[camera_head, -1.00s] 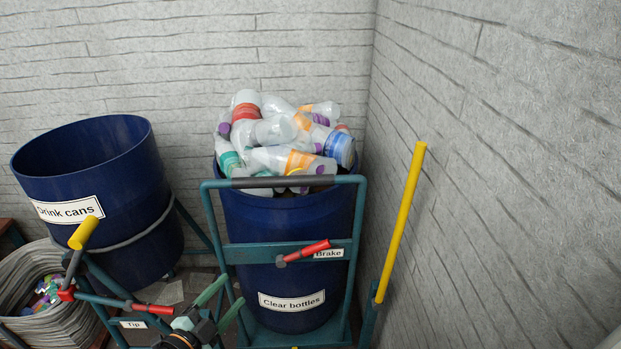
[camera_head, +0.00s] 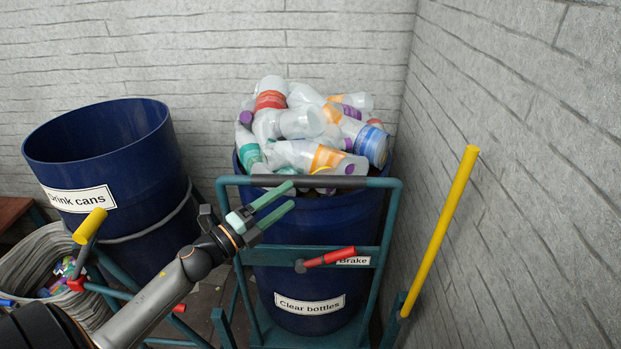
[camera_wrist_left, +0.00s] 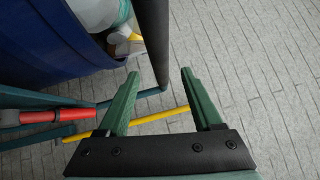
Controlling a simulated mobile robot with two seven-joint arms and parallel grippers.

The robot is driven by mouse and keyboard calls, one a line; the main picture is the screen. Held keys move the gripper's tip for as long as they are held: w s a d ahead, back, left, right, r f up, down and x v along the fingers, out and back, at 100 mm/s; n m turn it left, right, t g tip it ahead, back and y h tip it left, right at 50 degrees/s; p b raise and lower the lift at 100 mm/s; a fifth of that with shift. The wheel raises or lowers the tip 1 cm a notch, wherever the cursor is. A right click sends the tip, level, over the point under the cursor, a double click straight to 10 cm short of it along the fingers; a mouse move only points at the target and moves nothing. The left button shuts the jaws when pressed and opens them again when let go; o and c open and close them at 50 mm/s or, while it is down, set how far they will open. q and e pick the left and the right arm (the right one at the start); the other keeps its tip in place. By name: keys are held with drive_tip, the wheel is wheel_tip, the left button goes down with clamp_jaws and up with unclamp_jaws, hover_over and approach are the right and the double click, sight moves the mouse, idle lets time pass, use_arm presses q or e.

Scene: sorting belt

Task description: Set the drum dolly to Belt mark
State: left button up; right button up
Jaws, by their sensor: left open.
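The drum dolly (camera_head: 389,235) is a teal frame carrying a blue drum (camera_head: 312,252) labelled "Clear bottles", heaped with clear bottles. Its top bar has a dark grip (camera_head: 325,181). A red-ended brake lever (camera_head: 328,257) labelled "Brake" sits on its crossbar. My left gripper (camera_head: 291,196) is open and empty, its green fingers just in front of the grip in the head view. In the left wrist view, the grip (camera_wrist_left: 153,40) lies just beyond the fingertips (camera_wrist_left: 160,74), in line with the gap; contact cannot be told. My right gripper is not in view. I cannot identify the Belt mark.
A second blue drum (camera_head: 150,240) labelled "Drink cans" tilts at the left on a teal stand, with a yellow-ended lever (camera_head: 90,226). A grey bin (camera_head: 32,262) holds crushed cans. A yellow pole (camera_head: 440,230) stands at the right before the grey brick wall (camera_head: 530,170).

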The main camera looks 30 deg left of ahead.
sight(301, 187)
use_arm(q)
drive_tip(key=p+x, duration=0.1)
drive_tip(key=x, duration=0.7)
clamp_jaws()
idle(0.5)
idle(0.9)
